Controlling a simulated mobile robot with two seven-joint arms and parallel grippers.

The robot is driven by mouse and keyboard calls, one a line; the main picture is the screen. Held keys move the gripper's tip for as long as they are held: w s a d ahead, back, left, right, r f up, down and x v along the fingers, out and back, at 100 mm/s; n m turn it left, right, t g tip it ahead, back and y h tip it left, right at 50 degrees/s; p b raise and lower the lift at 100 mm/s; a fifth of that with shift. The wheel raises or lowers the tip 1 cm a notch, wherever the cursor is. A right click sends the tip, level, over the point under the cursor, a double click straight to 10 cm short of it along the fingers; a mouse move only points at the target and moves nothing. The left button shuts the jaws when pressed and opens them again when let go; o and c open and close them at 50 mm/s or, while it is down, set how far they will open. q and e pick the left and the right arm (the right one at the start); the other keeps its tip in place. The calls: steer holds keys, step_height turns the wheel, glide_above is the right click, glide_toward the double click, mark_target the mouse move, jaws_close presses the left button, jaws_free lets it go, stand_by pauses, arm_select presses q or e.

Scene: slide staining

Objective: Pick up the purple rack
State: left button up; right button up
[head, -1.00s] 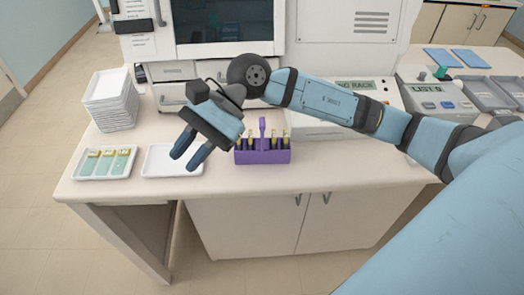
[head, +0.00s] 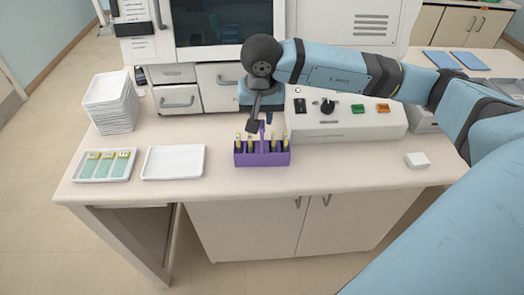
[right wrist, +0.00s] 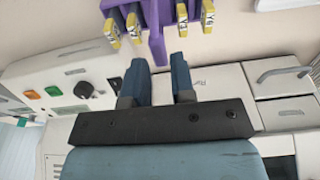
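The purple rack (head: 273,159) stands upright on the counter near its front edge, with an upright central handle and several yellow-topped slides or vials in it. My right gripper (head: 262,118) points down just above the rack's handle, partly hidden by its own wrist. In the right wrist view the two fingers (right wrist: 159,62) are apart, and the purple rack (right wrist: 155,22) is at the top, with its handle tip showing between the fingertips. I cannot tell whether they touch it. My left gripper is not in view.
An empty white tray (head: 174,162) lies left of the rack, beside a tray of slides (head: 105,176). A stack of white trays (head: 111,110) stands behind. A control box (head: 350,120) with knobs is behind to the right. A small white block (head: 417,160) lies right.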

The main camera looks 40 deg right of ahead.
mark_target(262, 124)
steer(key=f, duration=0.3)
steer(key=f+p, duration=0.1)
steer(key=f, duration=0.1)
steer(key=shift+w+d+f, duration=0.25)
steer(key=shift+f, duration=0.05)
jaws_close()
